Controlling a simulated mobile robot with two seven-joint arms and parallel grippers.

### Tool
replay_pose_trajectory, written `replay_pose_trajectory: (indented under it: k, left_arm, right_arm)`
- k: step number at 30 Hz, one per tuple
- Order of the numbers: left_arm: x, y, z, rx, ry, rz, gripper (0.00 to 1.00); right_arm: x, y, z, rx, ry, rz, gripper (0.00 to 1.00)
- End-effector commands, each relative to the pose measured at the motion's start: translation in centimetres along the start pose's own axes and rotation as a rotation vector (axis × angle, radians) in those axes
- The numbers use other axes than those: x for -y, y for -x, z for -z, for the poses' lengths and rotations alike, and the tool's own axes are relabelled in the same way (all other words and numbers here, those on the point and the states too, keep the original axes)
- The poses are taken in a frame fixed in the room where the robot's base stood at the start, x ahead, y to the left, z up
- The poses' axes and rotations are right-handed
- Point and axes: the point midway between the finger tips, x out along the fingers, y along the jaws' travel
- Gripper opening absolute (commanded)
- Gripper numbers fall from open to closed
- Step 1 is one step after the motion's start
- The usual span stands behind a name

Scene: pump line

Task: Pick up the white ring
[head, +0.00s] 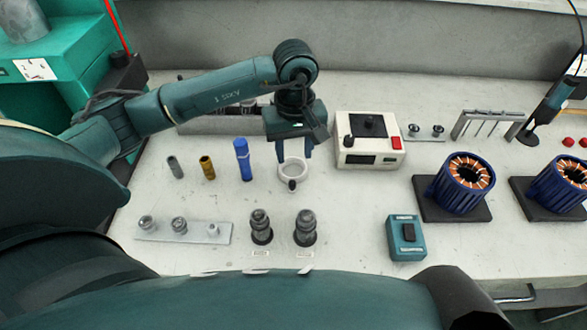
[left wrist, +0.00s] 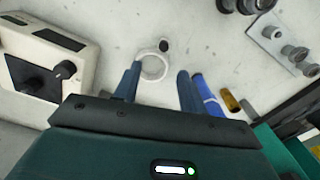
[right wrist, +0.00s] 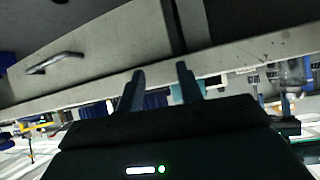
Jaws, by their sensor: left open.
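The white ring (head: 293,170) lies on the bench in the middle of the head view, with a small dark knob at its front edge. It also shows in the left wrist view (left wrist: 153,67), just beyond and between the fingertips. My left gripper (head: 294,154) points down above the ring's far side; its fingers are apart with nothing between them. In the left wrist view the blue fingers (left wrist: 158,78) are spread wide. My right gripper (right wrist: 162,72) is in its own wrist view, away from the ring, fingers apart and empty, facing a drawer front.
A blue cylinder (head: 243,160) stands left of the ring. The cream control box (head: 357,156) is to its right. Two dark grey fittings (head: 261,228) stand in front. A teal box (head: 406,238) and blue motor stators (head: 462,180) are farther right. Bench between ring and fittings is clear.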

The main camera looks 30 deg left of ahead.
Motion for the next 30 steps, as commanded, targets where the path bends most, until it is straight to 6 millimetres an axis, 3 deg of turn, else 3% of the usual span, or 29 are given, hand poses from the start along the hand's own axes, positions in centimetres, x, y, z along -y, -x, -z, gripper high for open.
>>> replay_pose_trajectory:
  k: [6, 14, 21, 30]
  left_arm:
    - [0.0, -3.7, -0.1, 0.003, 0.003, 0.000, 0.41]
    - [0.2, -5.6, -0.3, 0.005, 0.001, 0.000, 0.41]
    - [0.6, -9.1, -0.5, 0.004, 0.003, -0.001, 0.41]
    - [0.6, -9.8, -0.5, 0.002, 0.000, -0.003, 0.41]
  right_arm:
    - [-0.3, 0.0, -0.4, 0.018, 0.001, -0.006, 0.36]
    - [-0.4, 0.3, 0.0, 0.022, 0.001, -0.010, 0.36]
    - [-0.7, 0.4, 0.1, 0.034, -0.008, -0.022, 0.36]
    - [-0.9, 0.3, -0.5, 0.046, -0.009, -0.027, 0.36]
